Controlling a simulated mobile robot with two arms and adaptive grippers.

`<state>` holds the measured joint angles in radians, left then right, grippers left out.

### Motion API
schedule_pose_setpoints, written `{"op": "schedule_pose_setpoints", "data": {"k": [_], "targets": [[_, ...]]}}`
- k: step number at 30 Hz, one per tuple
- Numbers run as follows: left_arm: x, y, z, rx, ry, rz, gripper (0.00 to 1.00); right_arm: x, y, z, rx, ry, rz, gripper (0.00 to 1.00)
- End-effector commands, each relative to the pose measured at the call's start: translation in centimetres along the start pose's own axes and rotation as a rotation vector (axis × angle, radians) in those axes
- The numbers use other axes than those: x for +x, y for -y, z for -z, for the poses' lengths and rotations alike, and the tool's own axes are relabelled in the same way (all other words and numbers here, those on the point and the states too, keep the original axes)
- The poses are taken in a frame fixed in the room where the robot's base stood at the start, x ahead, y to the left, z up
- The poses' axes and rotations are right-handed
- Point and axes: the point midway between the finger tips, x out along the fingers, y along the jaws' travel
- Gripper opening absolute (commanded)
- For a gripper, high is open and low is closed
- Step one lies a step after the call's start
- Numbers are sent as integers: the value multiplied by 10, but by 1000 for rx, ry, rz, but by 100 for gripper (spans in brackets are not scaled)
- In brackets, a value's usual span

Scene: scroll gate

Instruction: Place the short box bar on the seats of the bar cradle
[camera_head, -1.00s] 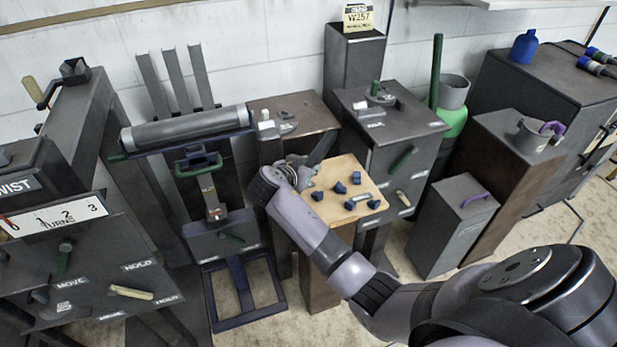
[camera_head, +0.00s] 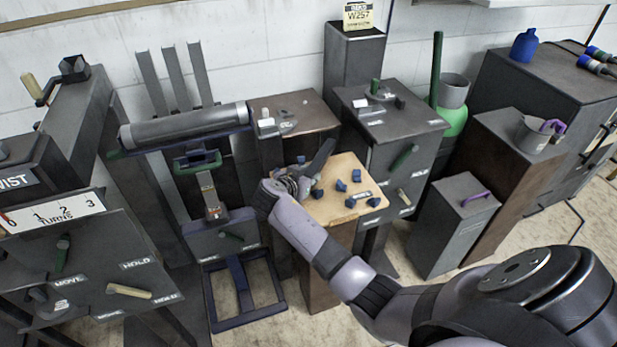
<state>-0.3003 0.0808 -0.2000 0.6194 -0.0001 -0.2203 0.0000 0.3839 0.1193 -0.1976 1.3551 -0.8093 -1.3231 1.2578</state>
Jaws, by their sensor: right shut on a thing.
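My right gripper (camera_head: 298,182) reaches in from the lower right, at the left edge of the wooden-topped stand (camera_head: 328,211). It is shut on a dark grey bar (camera_head: 323,157), which looks like the short box bar. The bar slants up and to the right; its lower end is hidden by the gripper. Several small dark blue blocks (camera_head: 341,186) stand on the wooden top, right of the gripper; they may be the seats of the bar cradle. I cannot tell whether the bar touches anything. My left gripper is not in view.
A brown-topped cabinet (camera_head: 310,103) stands behind the wooden top, and a grey cabinet (camera_head: 405,124) with handles stands behind it to the right. A stand with a grey roller (camera_head: 185,128) is at the left.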

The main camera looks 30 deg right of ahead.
Motion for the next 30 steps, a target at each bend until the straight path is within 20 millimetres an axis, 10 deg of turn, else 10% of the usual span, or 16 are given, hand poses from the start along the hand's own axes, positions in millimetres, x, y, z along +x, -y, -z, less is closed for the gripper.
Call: {"op": "schedule_pose_setpoints", "data": {"k": [3, 4, 12, 30], "targets": [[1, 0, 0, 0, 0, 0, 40, 2, -2, -8, -7, 12, -3, 0], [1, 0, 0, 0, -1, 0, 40, 2, -2, -11, -10, 18, -6, 26], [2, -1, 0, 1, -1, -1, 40, 2, -3, -14, -13, 23, -7, 44], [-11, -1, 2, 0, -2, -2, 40, -16, 0, -4, -14, 24, 0, 45]]}}
